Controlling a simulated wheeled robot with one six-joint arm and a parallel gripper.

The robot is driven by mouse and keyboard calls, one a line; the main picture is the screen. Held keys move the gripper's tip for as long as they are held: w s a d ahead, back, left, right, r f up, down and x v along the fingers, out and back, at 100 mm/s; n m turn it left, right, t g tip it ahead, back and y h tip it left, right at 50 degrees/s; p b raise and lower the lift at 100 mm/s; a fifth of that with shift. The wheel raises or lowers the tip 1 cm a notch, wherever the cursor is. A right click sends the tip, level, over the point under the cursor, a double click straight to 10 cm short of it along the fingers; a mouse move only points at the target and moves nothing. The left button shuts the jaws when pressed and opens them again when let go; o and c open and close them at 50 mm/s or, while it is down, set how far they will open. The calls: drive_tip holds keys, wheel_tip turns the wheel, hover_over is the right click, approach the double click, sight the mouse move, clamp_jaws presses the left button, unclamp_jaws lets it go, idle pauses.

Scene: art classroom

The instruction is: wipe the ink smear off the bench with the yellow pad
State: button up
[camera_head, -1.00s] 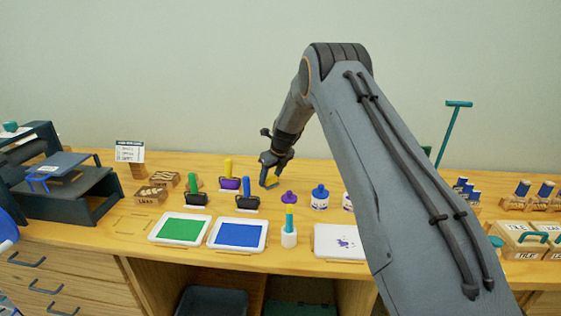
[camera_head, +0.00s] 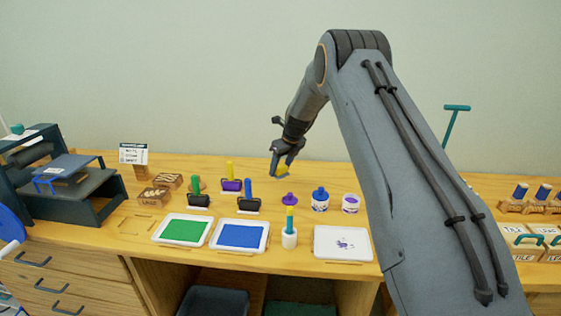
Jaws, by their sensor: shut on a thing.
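My gripper (camera_head: 285,163) is above the back middle of the wooden bench (camera_head: 130,222). It is shut on the yellow pad (camera_head: 285,171), of which only a small part shows below and between the dark fingers. The pad appears to be a little above the bench top, though contact is hard to judge. Small purple marks show on a white plate (camera_head: 327,254) at the front, to the right of and nearer than the gripper. I cannot make out an ink smear on the bare wood; part of the bench is hidden behind my arm.
Green (camera_head: 182,230) and blue (camera_head: 238,236) ink trays lie at the front. Rollers stand behind them. A purple-lidded item (camera_head: 289,199), a blue-capped jar (camera_head: 320,203) and an open purple jar (camera_head: 351,206) stand near the gripper. A press (camera_head: 75,185) stands left.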

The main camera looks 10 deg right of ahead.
drive_tip(key=shift+r, duration=1.1)
